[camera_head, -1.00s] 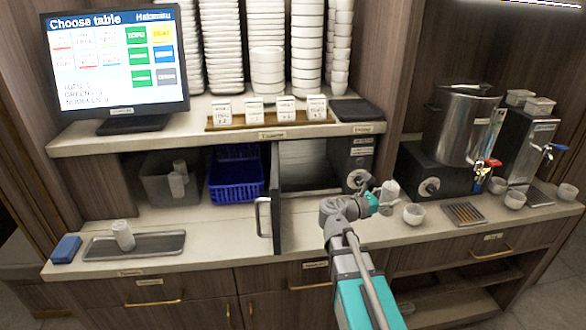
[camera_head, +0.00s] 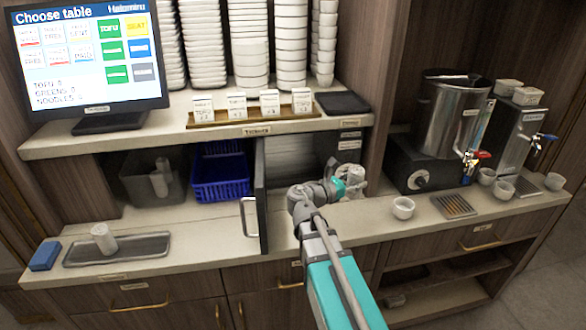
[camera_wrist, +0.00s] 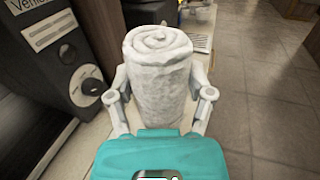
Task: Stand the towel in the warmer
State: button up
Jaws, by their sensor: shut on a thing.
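My gripper (camera_head: 350,182) is shut on a rolled white towel (camera_wrist: 158,75), which stands upright between the fingers in the wrist view, its spiral end up. In the head view my gripper is in front of the right side of the warmer (camera_head: 349,145), and the towel is hard to make out there. The warmer is a dark box under the shelf with its door (camera_head: 262,200) swung open toward me. Its lit inside shows in part. The warmer's front panel with a round knob (camera_wrist: 90,86) is left of the towel in the wrist view.
Another rolled towel (camera_head: 104,238) stands on a grey tray (camera_head: 150,247) at left, beside a blue block (camera_head: 45,256). A grey bin (camera_head: 140,190) and a blue basket (camera_head: 222,190) are under the shelf. A white cup (camera_head: 403,208) and drip tray (camera_head: 453,207) are right of my arm.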

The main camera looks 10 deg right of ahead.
jog(key=shift+w, duration=0.1)
jog(key=w+a+f+n+t+y+b, duration=0.3)
jog(key=w+a+n+t+y, duration=0.2)
jog(key=w+n+t+y, duration=0.35)
jog(key=w+a+f+n+t+y+b, duration=0.3)
jog(key=w+a+n+y, duration=0.3)
jog(key=a+y, duration=0.4)
jog(key=shift+w+n+y, duration=0.2)
jog(key=shift+n+y, duration=0.15)
jog(key=shift+n, duration=0.3)
jog(key=shift+w+a+f+t, duration=0.1)
jog(key=shift+t, duration=0.15)
jog(key=w, duration=0.5)
jog(key=w+a, duration=0.1)
jog(key=w, duration=0.4)
jog(key=w+a, duration=0.1)
jog(key=w, duration=0.5)
jog(key=shift+w, duration=0.1)
jog(key=shift+w+a, duration=0.15)
jog(key=shift+w, duration=0.55)
notch_tip(320, 180, down, 4)
jog(key=b, duration=0.3)
jog(key=shift+r+b, duration=0.2)
jog(key=shift+b, duration=0.2)
